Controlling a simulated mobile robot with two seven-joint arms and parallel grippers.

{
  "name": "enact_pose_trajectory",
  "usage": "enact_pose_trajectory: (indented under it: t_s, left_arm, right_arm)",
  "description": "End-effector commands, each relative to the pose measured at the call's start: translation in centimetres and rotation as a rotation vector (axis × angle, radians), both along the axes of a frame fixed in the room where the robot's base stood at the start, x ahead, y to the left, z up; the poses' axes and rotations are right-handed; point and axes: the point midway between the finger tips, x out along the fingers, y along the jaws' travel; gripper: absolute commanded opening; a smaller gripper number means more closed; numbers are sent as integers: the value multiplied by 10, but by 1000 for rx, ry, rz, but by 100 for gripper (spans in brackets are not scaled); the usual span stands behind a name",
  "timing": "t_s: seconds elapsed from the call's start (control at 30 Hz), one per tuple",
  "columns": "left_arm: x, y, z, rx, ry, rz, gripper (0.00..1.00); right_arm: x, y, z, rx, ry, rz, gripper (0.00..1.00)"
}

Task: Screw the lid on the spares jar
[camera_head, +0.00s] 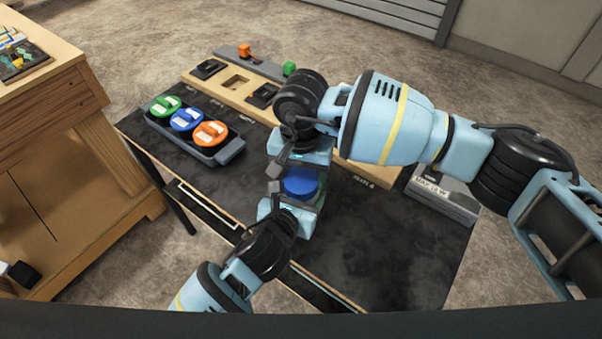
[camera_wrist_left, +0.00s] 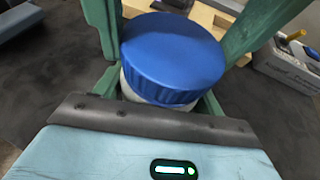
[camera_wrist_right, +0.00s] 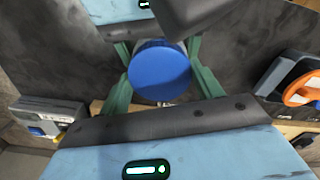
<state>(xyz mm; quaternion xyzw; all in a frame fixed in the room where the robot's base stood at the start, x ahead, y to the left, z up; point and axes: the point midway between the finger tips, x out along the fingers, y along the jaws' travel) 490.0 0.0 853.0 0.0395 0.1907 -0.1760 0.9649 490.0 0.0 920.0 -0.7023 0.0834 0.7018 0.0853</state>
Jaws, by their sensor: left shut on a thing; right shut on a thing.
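The blue lid (camera_head: 300,183) sits on top of the spares jar between my two grippers over the black table. In the left wrist view the lid (camera_wrist_left: 172,52) covers the mouth of the jar (camera_wrist_left: 140,93), whose pale clear wall shows in a thin band below it. I cannot tell how tightly the lid is seated. My left gripper (camera_head: 294,205) is shut on the jar, a finger on each side. My right gripper (camera_head: 303,174) comes from the far side and is shut on the lid. The lid also shows between the right fingers in the right wrist view (camera_wrist_right: 159,72).
A dark tray (camera_head: 228,152) holds green, blue and orange round pieces at the left. A wooden board (camera_head: 217,90) with dark inserts lies behind. A grey box (camera_head: 440,199) stands at the right. The front right of the table is clear.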

Motion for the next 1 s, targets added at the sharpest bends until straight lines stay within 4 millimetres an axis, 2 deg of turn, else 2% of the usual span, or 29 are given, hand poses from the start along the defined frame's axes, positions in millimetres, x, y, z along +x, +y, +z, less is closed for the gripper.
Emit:
enact_pose_trajectory:
  t_s: [0.17, 0.4, 0.6, 0.77, 1.0]
  left_arm:
    - [-1, 0, -1, 2, 1, -2, 6]
    - [-1, 0, -1, 2, 1, -2, 6]
    - [-1, -1, -1, 2, 1, -2, 6]
    - [-1, -1, -1, 2, 2, -3, 6]
    - [-1, -1, -1, 2, 2, -3, 6]
  right_arm:
    - [0, 1, 0, 3, 0, -128, 37]
    - [0, 1, 0, 3, 1, -512, 37]
    - [0, 1, 0, 5, 1, -765, 37]
    - [1, 0, 0, 5, 1, -843, 37]
    - [1, 0, 0, 5, 1, -847, 37]
